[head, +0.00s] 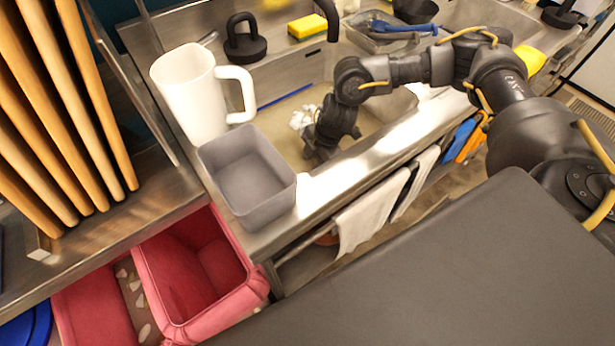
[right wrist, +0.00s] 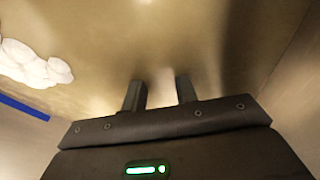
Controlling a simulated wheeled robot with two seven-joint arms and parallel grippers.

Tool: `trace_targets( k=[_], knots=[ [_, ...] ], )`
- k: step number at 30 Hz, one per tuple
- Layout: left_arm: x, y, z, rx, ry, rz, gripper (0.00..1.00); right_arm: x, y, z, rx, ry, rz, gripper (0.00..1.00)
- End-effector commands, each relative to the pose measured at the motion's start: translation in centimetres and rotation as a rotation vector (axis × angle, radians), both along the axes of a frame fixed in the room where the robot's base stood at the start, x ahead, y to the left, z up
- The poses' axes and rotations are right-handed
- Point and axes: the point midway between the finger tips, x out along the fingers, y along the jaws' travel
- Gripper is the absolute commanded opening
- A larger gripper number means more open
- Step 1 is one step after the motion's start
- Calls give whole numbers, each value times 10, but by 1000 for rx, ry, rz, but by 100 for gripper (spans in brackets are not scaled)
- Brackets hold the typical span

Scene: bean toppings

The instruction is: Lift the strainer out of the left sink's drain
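My right gripper (head: 318,150) reaches down into the left sink (head: 283,118) in the head view, near its front wall. In the right wrist view the two fingers of this gripper (right wrist: 160,91) stand apart with nothing between them, above the bare tan sink surface (right wrist: 110,45). I cannot make out the strainer or the drain in either view; my right arm and gripper cover part of the sink in the head view. My left gripper is not in view.
A white lumpy object (right wrist: 35,65) and a blue stick (right wrist: 24,107) lie in the sink. A white jug (head: 190,95) and a grey bin (head: 247,178) stand left of it. A black-handled weight (head: 245,45) and yellow sponge (head: 307,27) sit behind it.

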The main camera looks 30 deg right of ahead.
Motion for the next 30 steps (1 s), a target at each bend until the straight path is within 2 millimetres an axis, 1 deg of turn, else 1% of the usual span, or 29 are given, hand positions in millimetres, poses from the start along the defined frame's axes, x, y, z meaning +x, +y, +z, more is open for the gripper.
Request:
trace_targets(
  k=[9,13,19,20,24,26,30],
  knots=[
    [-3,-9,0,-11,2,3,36,7,9,-41,-1,2,-1,29],
    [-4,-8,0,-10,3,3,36,8,11,-48,0,1,0,29],
    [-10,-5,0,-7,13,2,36,8,11,-49,0,1,0,29],
    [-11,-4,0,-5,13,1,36,8,11,-48,0,1,0,26],
    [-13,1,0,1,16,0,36,8,11,-48,0,1,0,8],
    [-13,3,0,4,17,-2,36,8,11,-48,0,1,0,0],
    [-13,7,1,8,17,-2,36,8,11,-48,1,0,0,0]
  ],
)
